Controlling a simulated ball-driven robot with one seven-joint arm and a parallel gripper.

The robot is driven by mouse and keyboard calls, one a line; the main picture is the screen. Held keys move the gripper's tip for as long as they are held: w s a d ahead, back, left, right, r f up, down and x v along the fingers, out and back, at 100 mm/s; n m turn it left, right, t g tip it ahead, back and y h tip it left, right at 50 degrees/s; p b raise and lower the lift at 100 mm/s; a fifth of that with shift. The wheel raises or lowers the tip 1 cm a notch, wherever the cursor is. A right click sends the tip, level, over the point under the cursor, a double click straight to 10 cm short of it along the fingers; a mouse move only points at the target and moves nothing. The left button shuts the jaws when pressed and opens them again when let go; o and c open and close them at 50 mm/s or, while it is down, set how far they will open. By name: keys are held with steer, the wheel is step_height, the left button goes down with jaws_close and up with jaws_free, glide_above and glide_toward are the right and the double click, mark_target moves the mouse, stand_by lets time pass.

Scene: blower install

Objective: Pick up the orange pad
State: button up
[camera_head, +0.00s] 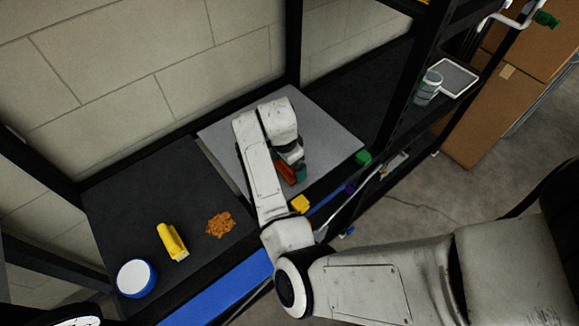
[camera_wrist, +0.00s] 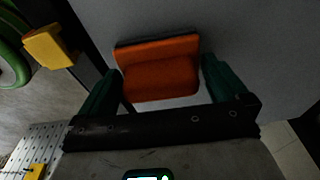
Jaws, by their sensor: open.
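The orange pad (camera_wrist: 160,72) lies on a light grey board, between the two green fingers of my gripper (camera_wrist: 162,85) in the wrist view. A gap shows on the right between pad and finger; the left finger is very close to the pad's edge, and I cannot tell whether it touches. In the head view the orange pad (camera_head: 286,173) is partly hidden by my arm and gripper (camera_head: 293,174). The gripper is open, low over the board.
The grey board (camera_head: 325,138) lies on a black shelf. To the left are a yellow tool (camera_head: 171,241), an orange-brown pile (camera_head: 220,224) and a round blue-white container (camera_head: 136,278). A yellow block (camera_head: 299,204) sits at the shelf's front edge. A black post stands right.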

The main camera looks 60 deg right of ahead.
steer(key=c, duration=0.9)
steer(key=shift+r, duration=0.1)
steer(key=shift+r+b, duration=0.3)
steer(key=shift+r, duration=0.25)
steer(key=s+a+r, duration=0.2)
steer(key=s+r, duration=0.2)
steer(key=s+a+r, duration=0.2)
steer(key=s+r, duration=0.1)
steer(key=s, duration=0.1)
steer(key=s+a+r, duration=0.2)
steer(key=s+r, duration=0.2)
steer(key=shift+s+a+r+b, duration=0.2)
steer(key=shift+a+r+b, duration=0.15)
steer(key=o, duration=0.5)
steer(key=c, duration=0.4)
steer(key=shift+o, duration=0.2)
steer(key=shift+w, duration=0.1)
